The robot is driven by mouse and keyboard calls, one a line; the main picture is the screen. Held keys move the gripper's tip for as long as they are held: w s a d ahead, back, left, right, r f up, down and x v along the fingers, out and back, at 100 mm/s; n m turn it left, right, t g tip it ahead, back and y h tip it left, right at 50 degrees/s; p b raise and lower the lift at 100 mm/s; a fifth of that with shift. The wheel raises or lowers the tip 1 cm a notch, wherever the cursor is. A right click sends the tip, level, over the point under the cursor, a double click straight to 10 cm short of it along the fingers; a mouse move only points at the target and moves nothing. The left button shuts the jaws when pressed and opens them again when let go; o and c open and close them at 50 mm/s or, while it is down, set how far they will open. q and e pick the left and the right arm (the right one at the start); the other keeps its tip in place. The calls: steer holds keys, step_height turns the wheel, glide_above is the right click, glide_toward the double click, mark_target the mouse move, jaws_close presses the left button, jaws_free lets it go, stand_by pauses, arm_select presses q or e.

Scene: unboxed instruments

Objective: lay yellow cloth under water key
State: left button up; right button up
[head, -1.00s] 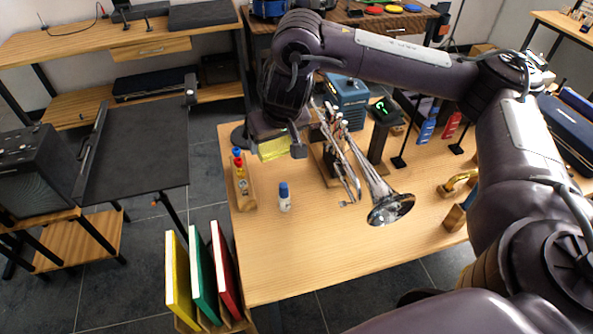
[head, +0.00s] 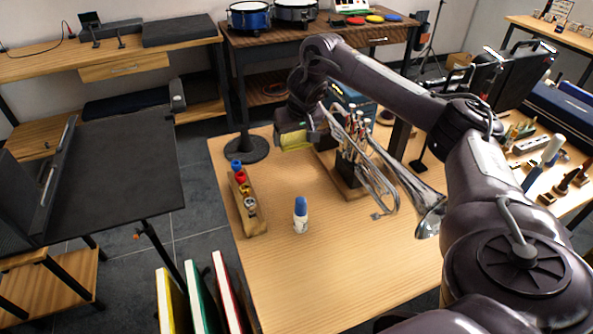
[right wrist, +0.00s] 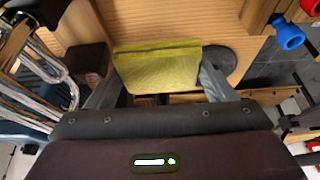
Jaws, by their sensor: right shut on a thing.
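The yellow cloth (head: 293,141) is a folded flat piece held by my right gripper (head: 305,134), left of the trumpet. In the right wrist view the cloth (right wrist: 158,68) sits between the two fingers of the right gripper (right wrist: 157,78), over the wooden table. It appears raised above the tabletop. The silver trumpet (head: 388,178) rests tilted on a wooden stand (head: 345,178), its bell toward the lower right. A small part low on its tubing (head: 377,215) may be the water key; it is too small to be sure. My left gripper is out of view.
A blue-capped bottle (head: 300,216) stands on the table (head: 310,280) in front of the trumpet. A wooden rack with coloured caps (head: 249,203) is at the left edge. A round black base (head: 247,149) is behind it. The front tabletop is clear.

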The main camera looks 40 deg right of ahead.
mark_target(293, 171)
step_height(293, 171, down, 11)
steer(key=shift+r, duration=0.15)
stand_by(0.4)
steer(key=o, duration=1)
steer(key=shift+c, duration=0.2)
